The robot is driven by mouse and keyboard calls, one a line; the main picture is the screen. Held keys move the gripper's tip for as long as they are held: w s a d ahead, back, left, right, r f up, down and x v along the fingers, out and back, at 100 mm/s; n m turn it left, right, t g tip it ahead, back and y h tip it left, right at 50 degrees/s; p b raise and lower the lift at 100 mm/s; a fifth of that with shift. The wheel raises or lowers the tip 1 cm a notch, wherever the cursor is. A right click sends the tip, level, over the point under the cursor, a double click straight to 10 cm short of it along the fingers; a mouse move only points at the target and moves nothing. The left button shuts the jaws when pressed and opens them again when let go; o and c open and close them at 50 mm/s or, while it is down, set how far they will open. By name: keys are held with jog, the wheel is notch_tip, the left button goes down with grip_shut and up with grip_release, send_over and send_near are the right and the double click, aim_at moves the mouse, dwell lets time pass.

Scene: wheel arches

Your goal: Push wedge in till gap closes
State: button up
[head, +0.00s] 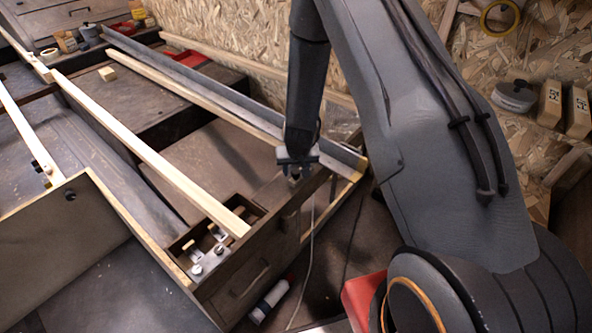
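My gripper (297,172) hangs pointing down below my dark arm link, over the front edge of the dark wooden frame near the grey rail. It is small in the picture, and I cannot tell whether its fingers are open or shut or hold anything. I cannot make out for sure which piece is the wedge, or any gap. A small pale wooden block (107,73) lies on the dark surface at the upper left. Small pale pieces (188,246) with metal fittings (196,269) sit in a dark box-like recess at lower centre left, apart from my gripper.
A long pale beam (145,150) runs diagonally to the recess. A grey rail (215,88) runs beside another beam towards my gripper. A white bottle (270,300) lies on the floor below the drawer (243,283). Tape (499,17) and tan blocks (551,101) are at upper right.

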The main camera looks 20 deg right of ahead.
grip_shut()
jog(key=shift+w+d+p, duration=0.45)
jog(key=shift+w+d, duration=0.25)
jog(key=shift+d, duration=0.25)
jog(key=shift+o, duration=0.4)
grip_release()
jog(key=p+v, duration=0.2)
jog(key=v, duration=0.5)
jog(key=shift+s+r, duration=0.2)
jog(key=shift+r, duration=0.15)
jog(key=shift+a, duration=0.1)
